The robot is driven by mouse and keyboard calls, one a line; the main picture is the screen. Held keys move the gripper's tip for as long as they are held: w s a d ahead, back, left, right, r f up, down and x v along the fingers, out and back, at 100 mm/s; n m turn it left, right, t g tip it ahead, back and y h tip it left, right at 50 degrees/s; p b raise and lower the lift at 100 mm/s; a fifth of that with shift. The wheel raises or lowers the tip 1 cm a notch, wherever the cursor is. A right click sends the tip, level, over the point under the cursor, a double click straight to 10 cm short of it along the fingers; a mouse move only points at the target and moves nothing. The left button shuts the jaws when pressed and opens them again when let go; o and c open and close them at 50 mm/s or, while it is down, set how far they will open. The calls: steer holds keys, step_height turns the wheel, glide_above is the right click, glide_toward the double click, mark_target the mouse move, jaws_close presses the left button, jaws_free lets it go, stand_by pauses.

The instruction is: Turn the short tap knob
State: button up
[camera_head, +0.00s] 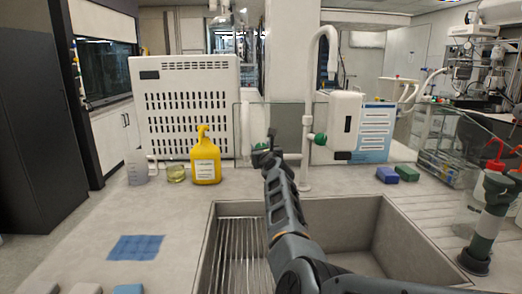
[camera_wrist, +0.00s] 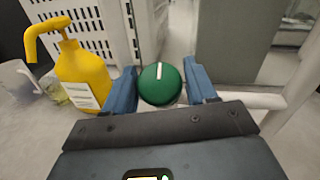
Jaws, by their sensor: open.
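A round green tap knob (camera_wrist: 160,86) with a white line stands between the fingers of my gripper (camera_wrist: 161,88) in the wrist view. The line points nearly straight up in that picture. The fingers are open, one on each side of the knob; I cannot tell whether they touch it. In the head view my gripper (camera_head: 266,147) is at the tap behind the sink and hides most of that knob (camera_head: 261,146). A second green knob (camera_head: 320,138) sits to the right, on the tall white gooseneck tap (camera_head: 307,110).
A yellow pump bottle (camera_head: 206,160) stands left of my gripper, beside a small beaker (camera_head: 176,173). The steel sink (camera_head: 350,215) lies below my arm. A white vented box (camera_head: 187,105) stands behind. Blue (camera_head: 387,175) and green (camera_head: 407,173) blocks lie at right.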

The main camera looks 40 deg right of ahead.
steer(key=c, duration=0.7)
